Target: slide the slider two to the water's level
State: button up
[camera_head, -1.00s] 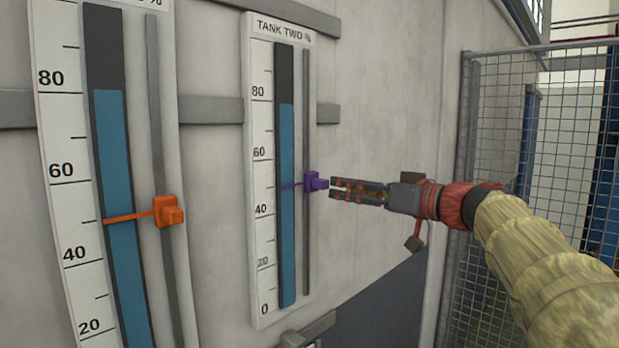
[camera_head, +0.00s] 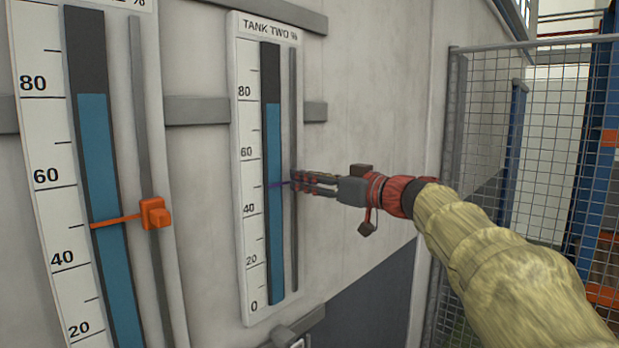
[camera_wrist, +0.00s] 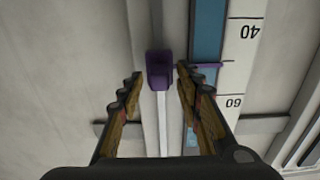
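The tank two gauge (camera_head: 247,160) is a white scale board on the wall, with blue water (camera_head: 273,220) reaching to about 80 in the head view. Its purple slider (camera_wrist: 159,72) sits on a vertical rail (camera_head: 294,235), with its purple pointer (camera_head: 278,185) at about 50, well below the water's top. My gripper (camera_head: 299,182) is at the slider and hides most of its knob in the head view. In the wrist view my gripper (camera_wrist: 158,75) is open, one finger on each side of the purple knob, with gaps between.
The other gauge (camera_head: 38,130) with an orange slider (camera_head: 155,214) stands to the left. Grey horizontal bars (camera_head: 196,110) cross the wall behind the gauges. A grey bracket (camera_head: 293,330) sits below tank two. A wire mesh fence (camera_head: 505,130) stands at the right.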

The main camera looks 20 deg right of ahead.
jog(key=c, duration=0.3)
grip_shut()
dwell(0.5)
